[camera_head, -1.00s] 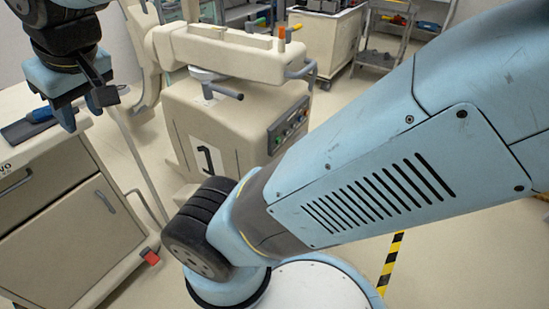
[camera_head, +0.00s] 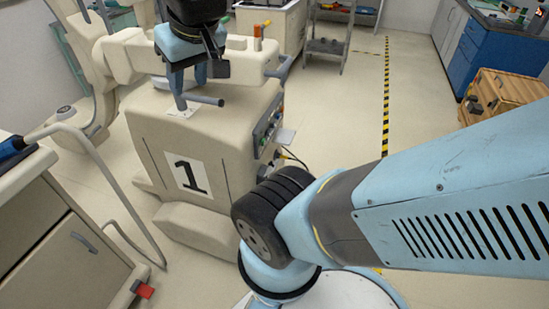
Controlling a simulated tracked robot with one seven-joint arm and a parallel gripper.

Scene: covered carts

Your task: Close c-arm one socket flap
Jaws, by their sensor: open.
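The c-arm one cart (camera_head: 229,150) is a cream unit with a black "1" on a white label (camera_head: 188,175), left of centre. A small pale plate (camera_head: 285,136), which looks like its socket flap, sticks out from the cart's right side below the button panel (camera_head: 265,129). Dark parts and cables show under it. My gripper (camera_head: 190,92) is open and empty, hanging at the top of the picture in front of the cart's upper body. It is up and left of the plate and apart from it. My arm hides the floor at right.
A drawer cart (camera_head: 65,245) with a bent grey rail stands at left, a red piece (camera_head: 143,290) at its foot. A wooden crate (camera_head: 505,92) and blue cabinet (camera_head: 482,50) stand at far right. Open floor with a yellow-black strip (camera_head: 386,100) lies between.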

